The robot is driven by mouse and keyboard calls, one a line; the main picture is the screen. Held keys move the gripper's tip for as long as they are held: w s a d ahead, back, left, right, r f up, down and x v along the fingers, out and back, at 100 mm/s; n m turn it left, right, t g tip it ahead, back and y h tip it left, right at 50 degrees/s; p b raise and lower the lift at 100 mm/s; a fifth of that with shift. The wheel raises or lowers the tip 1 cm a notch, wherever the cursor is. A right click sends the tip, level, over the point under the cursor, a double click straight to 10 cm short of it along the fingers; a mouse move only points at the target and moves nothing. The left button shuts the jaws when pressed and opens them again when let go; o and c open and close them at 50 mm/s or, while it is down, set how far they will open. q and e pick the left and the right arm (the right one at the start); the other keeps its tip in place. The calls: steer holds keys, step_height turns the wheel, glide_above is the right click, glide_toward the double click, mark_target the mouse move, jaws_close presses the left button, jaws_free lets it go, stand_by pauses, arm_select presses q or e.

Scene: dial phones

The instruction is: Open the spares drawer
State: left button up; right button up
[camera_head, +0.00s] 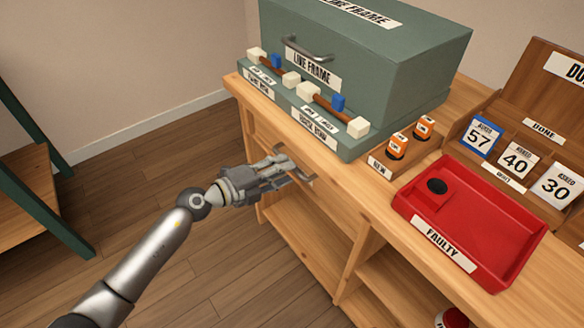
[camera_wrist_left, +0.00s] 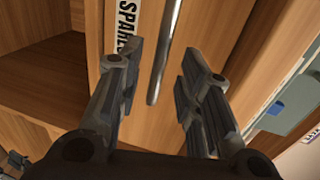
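The spares drawer has a wooden front (camera_wrist_left: 205,40) with a white SPARES label (camera_wrist_left: 127,20) in the left wrist view. Its grey bar handle (camera_wrist_left: 164,52) runs between my two fingers in that picture. My left gripper (camera_head: 290,163) is in front of the bench, below the line frame, and hides most of the drawer in the head view. The gripper also shows in the left wrist view (camera_wrist_left: 162,65), with its fingers apart on either side of the handle. I cannot tell whether they touch it. The drawer looks shut. My right gripper is not in view.
The green line frame box (camera_head: 425,75) stands on the wooden bench (camera_head: 368,205). A red FAULTY tray (camera_head: 490,225), small orange parts (camera_head: 397,146) and number cards (camera_head: 515,160) are to its right. Open shelves lie below. The floor (camera_head: 225,270) in front is clear.

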arm_select(q)
steer(key=shift+b+x, duration=0.3)
steer(key=shift+x, duration=1.6)
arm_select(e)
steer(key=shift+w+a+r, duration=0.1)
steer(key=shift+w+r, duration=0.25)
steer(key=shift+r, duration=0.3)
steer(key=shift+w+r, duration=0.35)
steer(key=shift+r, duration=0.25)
arm_select(q)
steer(key=shift+c, duration=0.2)
jaws_close()
